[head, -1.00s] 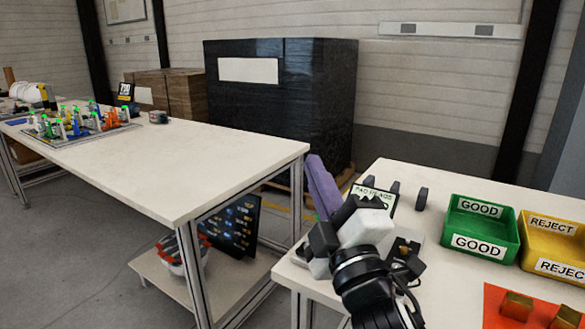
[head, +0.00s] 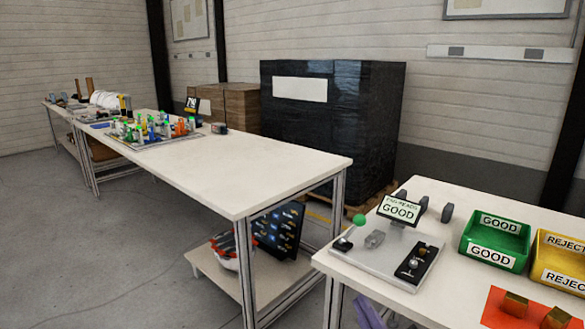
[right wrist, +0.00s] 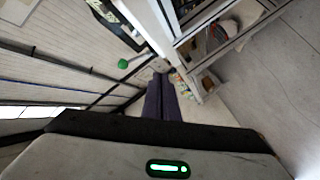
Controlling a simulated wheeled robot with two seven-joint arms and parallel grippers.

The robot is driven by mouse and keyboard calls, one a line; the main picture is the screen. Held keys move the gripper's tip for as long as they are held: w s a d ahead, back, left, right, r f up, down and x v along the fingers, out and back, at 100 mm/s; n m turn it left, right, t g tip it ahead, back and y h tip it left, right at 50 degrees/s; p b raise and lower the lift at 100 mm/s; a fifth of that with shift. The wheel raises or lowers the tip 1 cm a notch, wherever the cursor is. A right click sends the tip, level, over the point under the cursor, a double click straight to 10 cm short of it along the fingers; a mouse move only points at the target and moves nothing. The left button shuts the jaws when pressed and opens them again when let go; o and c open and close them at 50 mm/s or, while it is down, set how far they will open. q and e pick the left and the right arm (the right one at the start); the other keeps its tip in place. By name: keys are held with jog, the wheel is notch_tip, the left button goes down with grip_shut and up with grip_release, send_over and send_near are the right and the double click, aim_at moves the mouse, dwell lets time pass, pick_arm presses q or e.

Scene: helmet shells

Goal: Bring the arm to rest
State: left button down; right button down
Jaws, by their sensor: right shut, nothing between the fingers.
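My right gripper (head: 368,312) shows only as purple fingers at the bottom edge of the head view, below the front edge of the right-hand table (head: 455,235). In the right wrist view its two purple fingers (right wrist: 161,82) lie side by side, shut, with nothing between them. The rest of the right arm is out of the head view. My left gripper is not in view.
On the right-hand table stand a test fixture (head: 372,262) with a green-knobbed lever (head: 359,219), a sign (head: 398,209) reading GOOD, a green GOOD bin (head: 496,240) and a yellow REJECT bin (head: 558,260). A long white table (head: 250,180) stands left.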

jog(key=s+d+f+m+g+p, duration=0.2)
jog(key=s+f+m+g+p, duration=0.4)
jog(key=s+f, duration=1.6)
jog(key=s+m+g, duration=0.1)
jog(key=m+g, duration=0.1)
jog(key=shift+s+d+f+m, duration=0.15)
jog(key=shift+s+d+m, duration=0.15)
jog(key=shift+s+d, duration=0.05)
